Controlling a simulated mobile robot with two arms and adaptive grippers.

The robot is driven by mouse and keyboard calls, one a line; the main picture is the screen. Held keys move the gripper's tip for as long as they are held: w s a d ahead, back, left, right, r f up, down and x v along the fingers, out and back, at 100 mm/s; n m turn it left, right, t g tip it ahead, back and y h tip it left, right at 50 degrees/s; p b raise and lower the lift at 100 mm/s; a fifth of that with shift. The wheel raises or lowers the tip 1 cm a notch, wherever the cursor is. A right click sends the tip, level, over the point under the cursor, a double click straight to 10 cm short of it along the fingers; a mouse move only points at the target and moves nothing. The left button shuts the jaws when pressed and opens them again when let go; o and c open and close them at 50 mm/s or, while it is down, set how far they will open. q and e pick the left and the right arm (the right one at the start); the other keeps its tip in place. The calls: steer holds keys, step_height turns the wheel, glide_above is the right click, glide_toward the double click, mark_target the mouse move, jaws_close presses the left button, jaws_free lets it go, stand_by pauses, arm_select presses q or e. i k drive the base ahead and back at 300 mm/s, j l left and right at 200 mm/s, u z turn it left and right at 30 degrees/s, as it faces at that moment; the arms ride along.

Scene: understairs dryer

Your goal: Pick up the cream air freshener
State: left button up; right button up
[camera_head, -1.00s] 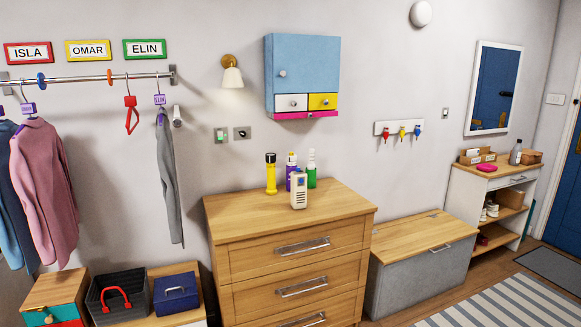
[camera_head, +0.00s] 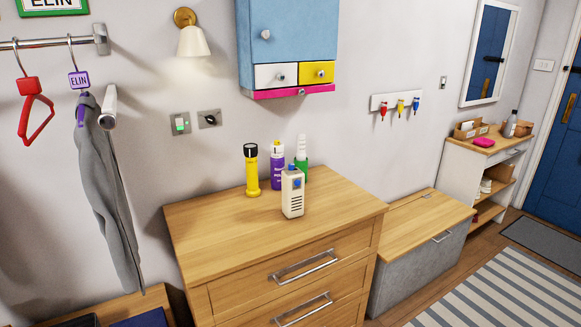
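The air freshener partly hides the purple and green bottles. Neither of my grippers is in view.
The front of the chest top is clear. A blue wall cabinet (camera_head: 285,35) hangs above it, with a pink strip along its bottom. A grey bench with a wooden lid (camera_head: 415,222) stands to the right. A grey garment (camera_head: 105,190) hangs at left.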

mark_target(293, 196)
steer(key=i+l+u, duration=0.4)
steer(key=i+l, duration=0.25)
steer(key=i+l+u, duration=0.2)
steer(key=i+l, duration=0.15)
steer(key=i+l+u, duration=0.2)
steer(key=l, duration=0.35)
steer(key=i+l+u, duration=0.2)
steer(key=l, duration=0.25)
steer(key=i, duration=0.1)
